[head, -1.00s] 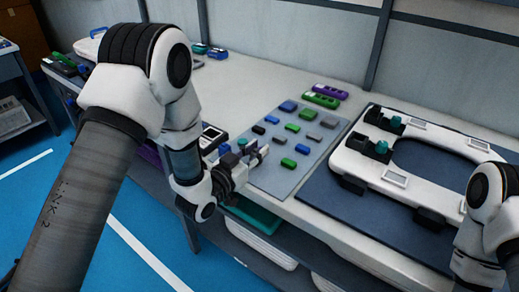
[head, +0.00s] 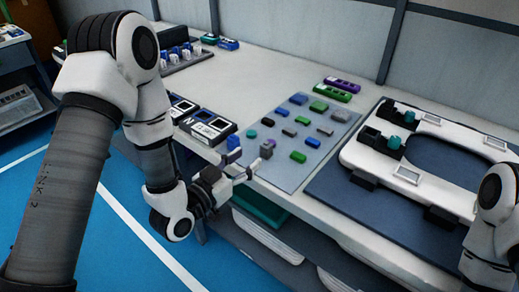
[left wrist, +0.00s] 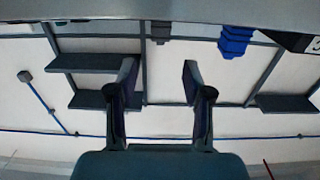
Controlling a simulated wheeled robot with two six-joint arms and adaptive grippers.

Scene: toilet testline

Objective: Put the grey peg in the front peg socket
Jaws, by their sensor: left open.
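A small grey block (head: 267,149), which I take for the grey peg, stands at the near-left edge of the grey parts mat. My left gripper (head: 242,166) is open and empty, just left of this block and apart from it. In the left wrist view, which looks upside down, a small grey shape (left wrist: 160,32) shows ahead between the spread fingers (left wrist: 158,85). Black socket blocks, front (head: 376,139) and back (head: 393,114), sit on the left end of the white toilet seat (head: 372,165), with teal parts beside them. My right gripper is out of view.
The parts mat (head: 283,175) holds several green, blue and grey pieces close to the grey block. A blue piece (left wrist: 235,40) shows in the left wrist view. Black-framed devices (head: 207,126) stand left of the mat. Purple and green strips (head: 338,88) lie behind it.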

